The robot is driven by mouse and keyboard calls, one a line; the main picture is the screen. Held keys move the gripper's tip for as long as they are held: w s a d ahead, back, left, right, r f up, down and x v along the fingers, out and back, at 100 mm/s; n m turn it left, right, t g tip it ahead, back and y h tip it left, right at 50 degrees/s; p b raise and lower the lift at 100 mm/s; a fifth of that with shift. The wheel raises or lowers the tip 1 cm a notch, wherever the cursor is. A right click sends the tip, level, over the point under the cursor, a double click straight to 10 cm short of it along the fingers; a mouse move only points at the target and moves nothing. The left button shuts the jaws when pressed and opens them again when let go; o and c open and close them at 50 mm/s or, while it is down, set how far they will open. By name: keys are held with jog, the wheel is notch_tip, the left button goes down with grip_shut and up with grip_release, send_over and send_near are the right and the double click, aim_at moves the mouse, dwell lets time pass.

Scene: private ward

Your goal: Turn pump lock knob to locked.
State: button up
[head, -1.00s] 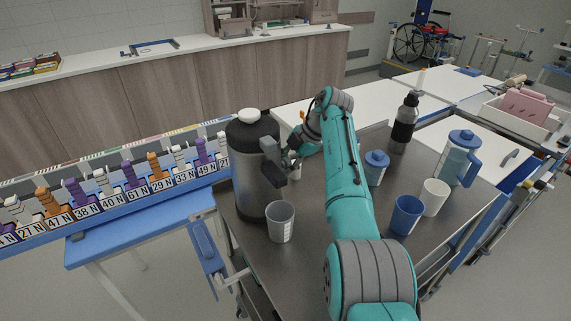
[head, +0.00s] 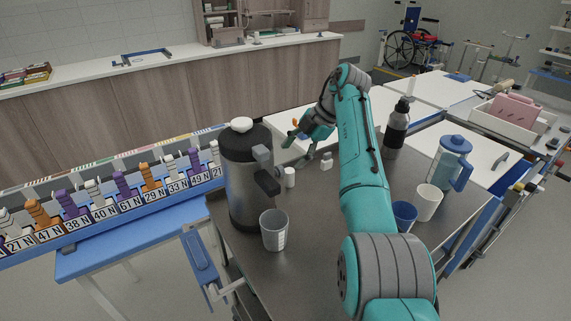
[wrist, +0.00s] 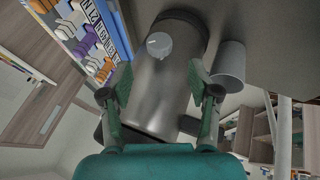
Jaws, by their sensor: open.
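A dark grey pump pot (head: 247,188) with a black lid stands upright at the left of the metal cart. A spout and handle (head: 265,172) face right. My gripper (head: 299,148) is open and empty, right of and beyond the pot, apart from it. In the wrist view the pot (wrist: 168,85) appears upside down between the open fingers (wrist: 158,78), lid end toward me.
A grey cup (head: 274,230) stands close in front of the pot. Small white containers (head: 290,177) stand right of it. A black bottle (head: 396,130), blue cup (head: 405,215), white cup (head: 428,202) and blue-lidded jug (head: 452,162) occupy the cart's right side.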

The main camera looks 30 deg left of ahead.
jog(key=v, duration=0.3)
jog(key=shift+r, duration=0.1)
jog(key=n+t+y, duration=0.3)
jog(key=y, duration=0.8)
send_near(284, 173)
jog(key=a, duration=0.4)
jog(key=a+f, duration=0.1)
jog(key=a, duration=0.6)
jog(key=shift+w+a+f, duration=0.15)
jog(key=shift+a+f, duration=0.1)
jog(key=shift+a, duration=0.15)
grip_shut()
